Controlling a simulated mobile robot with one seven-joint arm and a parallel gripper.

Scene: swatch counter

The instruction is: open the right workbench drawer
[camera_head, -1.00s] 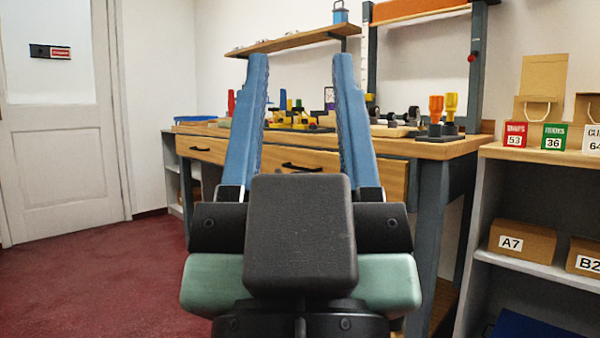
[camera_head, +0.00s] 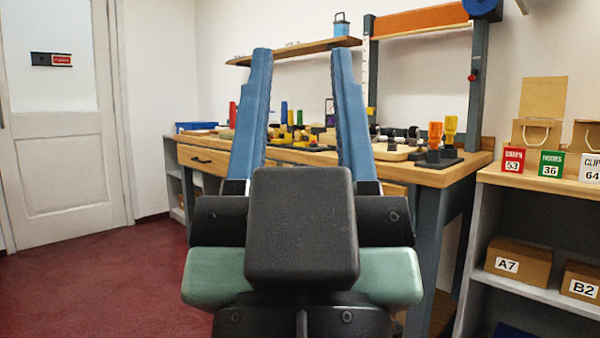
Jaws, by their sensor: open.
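The wooden workbench (camera_head: 455,174) stands ahead, with drawers under its top. The left drawer (camera_head: 190,155) has a dark bar handle (camera_head: 202,161) and looks shut. The right drawer (camera_head: 300,157) shows only as a strip of its front between my fingers; its handle is hidden behind my gripper's dark body. I cannot tell from this strip whether it is shut. My gripper (camera_head: 302,52) fills the middle of the view, its two blue fingers wide apart and pointing forward and up. Nothing is between them, and I cannot tell their distance from the drawer.
Tools and parts cover the bench top, including an orange-handled tool (camera_head: 435,135). A grey shelf (camera_head: 474,250) with boxes labelled A7 (camera_head: 517,259) and B2 (camera_head: 581,282) stands close on the right. The red carpet (camera_head: 110,285) is clear at left, before a white door (camera_head: 70,175).

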